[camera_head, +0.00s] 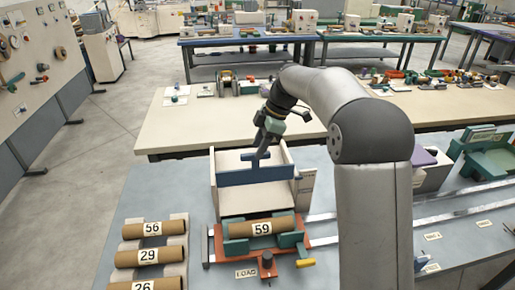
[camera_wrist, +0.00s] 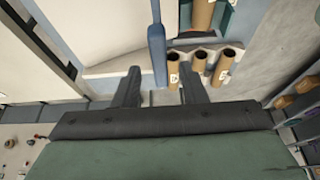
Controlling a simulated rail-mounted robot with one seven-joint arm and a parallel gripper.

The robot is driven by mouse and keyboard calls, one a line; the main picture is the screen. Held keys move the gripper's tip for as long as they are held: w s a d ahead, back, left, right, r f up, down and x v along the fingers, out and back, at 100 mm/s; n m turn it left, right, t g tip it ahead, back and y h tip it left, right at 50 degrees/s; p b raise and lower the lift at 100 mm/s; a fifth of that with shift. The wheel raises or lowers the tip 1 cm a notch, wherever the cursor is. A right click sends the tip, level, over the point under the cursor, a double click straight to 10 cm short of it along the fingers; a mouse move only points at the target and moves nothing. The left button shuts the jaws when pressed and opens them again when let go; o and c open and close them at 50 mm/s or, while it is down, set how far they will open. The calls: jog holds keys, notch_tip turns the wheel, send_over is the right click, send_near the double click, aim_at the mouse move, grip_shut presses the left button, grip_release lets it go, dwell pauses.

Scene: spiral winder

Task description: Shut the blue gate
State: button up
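The blue gate (camera_head: 256,176) is a flat bar across the front of a cream, open-topped bin (camera_head: 228,162). My gripper (camera_head: 258,155) is over the gate, pointing down close to its top edge. In the wrist view the gate (camera_wrist: 157,45) is a narrow blue strip seen end-on. The fingers of my gripper (camera_wrist: 159,82) stand apart on either side of the strip, with a gap on both sides. My gripper is open and holds nothing. I cannot tell how far down the gate reaches between the fingers.
A roll marked 59 (camera_head: 262,228) lies in a green cradle on a red carriage (camera_head: 219,243) in front of the bin. Rolls marked 56 (camera_head: 152,229), 29 (camera_head: 148,256) and 26 (camera_head: 145,285) lie on a rack at left. Metal rails (camera_head: 455,203) run right.

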aim_at(258, 167)
jog(key=shift+x, duration=0.9)
grip_shut()
notch_tip(258, 167, down, 8)
jog(key=b, duration=0.6)
jog(key=shift+r, duration=0.2)
jog(key=shift+s, duration=0.1)
grip_release()
jog(key=shift+r, duration=0.15)
